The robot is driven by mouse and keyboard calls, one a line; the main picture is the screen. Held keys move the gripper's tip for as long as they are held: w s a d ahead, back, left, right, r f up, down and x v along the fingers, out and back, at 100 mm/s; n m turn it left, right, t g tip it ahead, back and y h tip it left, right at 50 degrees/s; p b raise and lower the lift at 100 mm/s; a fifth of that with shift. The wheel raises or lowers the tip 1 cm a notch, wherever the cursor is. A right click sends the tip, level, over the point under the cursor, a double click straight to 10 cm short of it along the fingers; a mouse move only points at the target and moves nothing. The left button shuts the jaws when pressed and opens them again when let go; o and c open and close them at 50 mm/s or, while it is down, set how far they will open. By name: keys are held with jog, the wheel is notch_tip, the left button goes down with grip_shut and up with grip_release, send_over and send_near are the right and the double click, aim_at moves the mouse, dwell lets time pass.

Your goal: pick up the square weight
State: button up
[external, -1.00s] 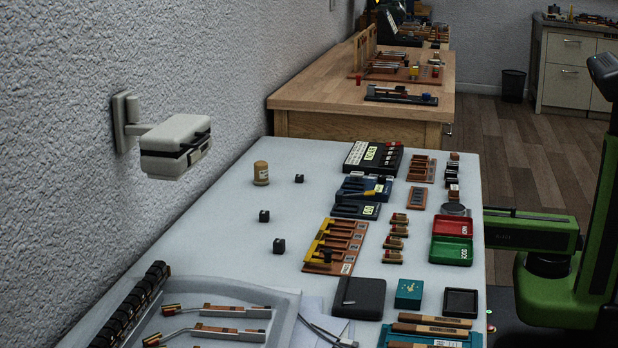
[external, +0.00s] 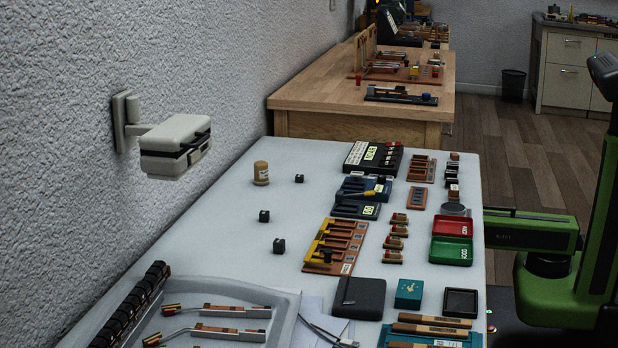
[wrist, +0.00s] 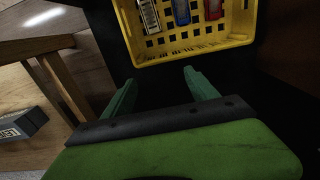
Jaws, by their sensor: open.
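Three small dark cube-like blocks stand apart on the left half of the grey table in the external view: a far block (external: 299,178), a middle block (external: 264,216) and a near block (external: 279,246). I cannot tell which thing, if any of these, is the square weight. No weight shows in the wrist view. My gripper (wrist: 160,78) is open and empty in the wrist view, its two green fingers apart, just short of a yellow crate (wrist: 196,52). In the external view my gripper is out of frame; only part of my green arm shows at the right.
The grey table (external: 215,240) also holds a tan jar (external: 261,173), red (external: 452,226) and green (external: 451,251) trays, a dark pouch (external: 359,297) and several wooden racks. A wall-mounted grey device (external: 176,146) overhangs the left. The yellow crate holds several items.

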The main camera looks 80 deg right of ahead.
jog(key=c, duration=0.4)
